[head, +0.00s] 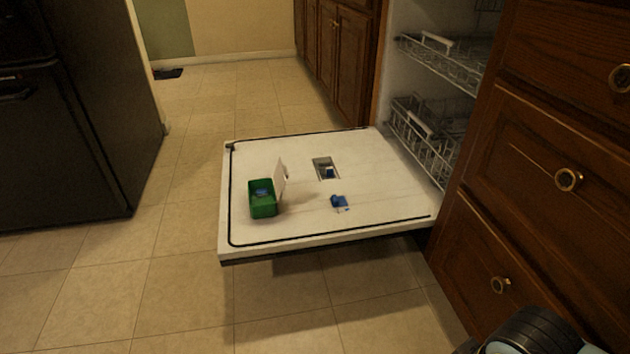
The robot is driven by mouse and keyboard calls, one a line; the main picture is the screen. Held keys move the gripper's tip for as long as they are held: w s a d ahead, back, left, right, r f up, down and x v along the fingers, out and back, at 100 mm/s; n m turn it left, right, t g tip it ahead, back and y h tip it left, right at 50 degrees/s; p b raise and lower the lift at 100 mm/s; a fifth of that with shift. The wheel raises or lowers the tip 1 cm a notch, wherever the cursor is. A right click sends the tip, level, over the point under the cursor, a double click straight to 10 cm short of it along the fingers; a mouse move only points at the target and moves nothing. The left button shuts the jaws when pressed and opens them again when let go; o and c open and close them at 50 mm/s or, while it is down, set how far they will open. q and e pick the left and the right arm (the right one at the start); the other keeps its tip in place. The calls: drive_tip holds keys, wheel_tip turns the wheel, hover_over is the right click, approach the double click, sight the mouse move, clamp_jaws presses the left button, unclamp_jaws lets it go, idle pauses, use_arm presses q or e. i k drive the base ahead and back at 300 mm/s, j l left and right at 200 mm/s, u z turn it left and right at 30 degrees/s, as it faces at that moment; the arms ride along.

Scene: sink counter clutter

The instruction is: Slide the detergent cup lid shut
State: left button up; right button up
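The detergent cup (322,162) is a small grey recess in the inner face of the open dishwasher door (380,165). A small blue piece (329,172) shows inside it, so the cup stands open. I cannot make out its sliding lid clearly at this size. Another small blue piece (339,202) lies on the door nearer to me. Neither of my grippers is in view. A dark rounded part of my arm shows at the bottom right, well away from the cup.
A green box (262,207) with its white lid (281,181) raised stands on the door, left of the cup, with blue contents. Wire racks (425,135) are inside the dishwasher. Wooden drawers (545,165) flank the door at right. Tiled floor (160,290) is clear at left and front.

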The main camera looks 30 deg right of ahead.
sight(323, 163)
drive_tip(key=i+j+z, duration=0.1)
drive_tip(key=i+j, duration=0.15)
drive_tip(key=i, duration=0.3)
drive_tip(key=i+j+z, duration=0.1)
drive_tip(key=i+j, duration=0.25)
drive_tip(key=i, duration=0.2)
drive_tip(key=l+z, duration=0.1)
drive_tip(key=z, duration=0.35)
drive_tip(key=i+z, duration=0.1)
drive_tip(key=z, duration=0.4)
drive_tip(key=i+l+z, duration=0.1)
drive_tip(key=z, duration=0.8)
drive_tip(key=i, duration=0.25)
